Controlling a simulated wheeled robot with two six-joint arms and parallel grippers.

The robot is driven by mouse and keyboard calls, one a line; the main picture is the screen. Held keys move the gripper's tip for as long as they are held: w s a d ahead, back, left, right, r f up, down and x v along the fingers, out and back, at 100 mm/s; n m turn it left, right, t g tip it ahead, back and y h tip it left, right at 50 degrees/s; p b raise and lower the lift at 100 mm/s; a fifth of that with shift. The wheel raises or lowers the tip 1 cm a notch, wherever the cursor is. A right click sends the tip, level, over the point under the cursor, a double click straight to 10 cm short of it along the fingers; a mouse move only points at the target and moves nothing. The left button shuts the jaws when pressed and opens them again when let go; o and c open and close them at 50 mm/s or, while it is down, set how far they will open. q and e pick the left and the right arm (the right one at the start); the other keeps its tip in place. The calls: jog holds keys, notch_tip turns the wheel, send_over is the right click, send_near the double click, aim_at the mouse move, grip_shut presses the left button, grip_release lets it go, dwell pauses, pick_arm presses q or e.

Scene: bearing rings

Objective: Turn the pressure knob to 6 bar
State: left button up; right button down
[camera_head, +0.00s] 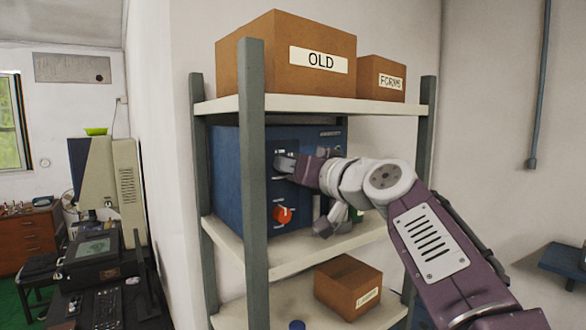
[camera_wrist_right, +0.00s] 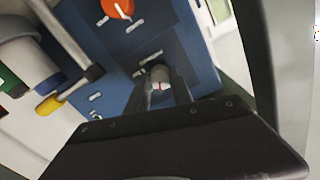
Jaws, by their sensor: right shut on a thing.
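A blue machine (camera_head: 230,180) stands on the middle shelf. My right gripper (camera_head: 283,164) is at the upper part of its front panel, which also shows in the wrist view (camera_wrist_right: 205,75). I cannot read any pressure value. My left gripper is not in view.
Boxes marked OLD (camera_head: 290,55) and FORMS (camera_head: 383,78) stand on the top shelf, and another box (camera_head: 347,285) below. A grey upright post (camera_head: 254,170) stands left of the panel front. Cylindrical items with green and yellow parts (camera_wrist_right: 47,104) are beside the machine.

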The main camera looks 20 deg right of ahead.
jog(key=shift+d+r+m+y+p, duration=0.15)
jog(key=shift+m+p, duration=0.4)
jog(key=shift+m, duration=3.85)
jog(key=shift+a+f+m+y+p, duration=0.1)
jog(key=shift+m+y+p, duration=0.3)
jog(key=shift+m, duration=4)
jog(key=shift+d+r, duration=0.1)
jog(key=c, duration=1.2)
grip_release()
jog(key=shift+w, duration=0.1)
jog(key=shift+o, duration=0.5)
jog(key=shift+w+a+g, duration=0.3)
jog(key=b+v, duration=0.3)
jog(key=v, duration=0.6)
jog(key=shift+a, duration=0.15)
